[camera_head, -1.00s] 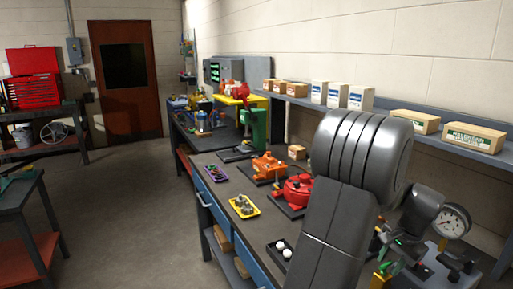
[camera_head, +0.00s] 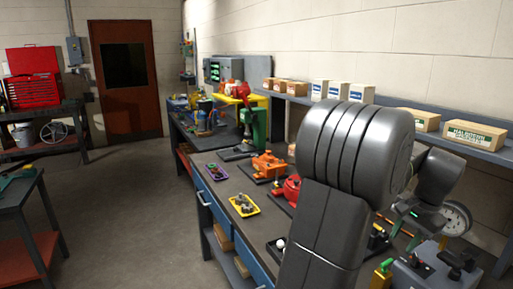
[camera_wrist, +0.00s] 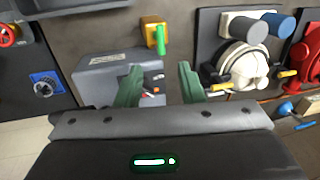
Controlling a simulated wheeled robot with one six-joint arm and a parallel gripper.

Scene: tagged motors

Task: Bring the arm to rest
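My gripper (camera_wrist: 160,75) shows in the wrist view with its two green fingers spread apart and nothing between them. It is above the bench, over a grey control box (camera_wrist: 105,78) with small switches. A pale rounded motor (camera_wrist: 242,62) with a blue cylinder on a dark plate is to the right of the fingers. A red motor (camera_wrist: 306,62) is at the right edge. In the head view my grey arm fills the right centre and hides part of a red motor (camera_head: 291,188). An orange motor (camera_head: 268,164) stands on a dark plate farther back.
The blue-fronted workbench (camera_head: 233,187) carries a yellow tray (camera_head: 244,206), a purple tray (camera_head: 216,171) and a green press (camera_head: 255,123). The wall shelf (camera_head: 455,142) behind my arm holds boxes. A gauge (camera_head: 457,218) is close to my wrist.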

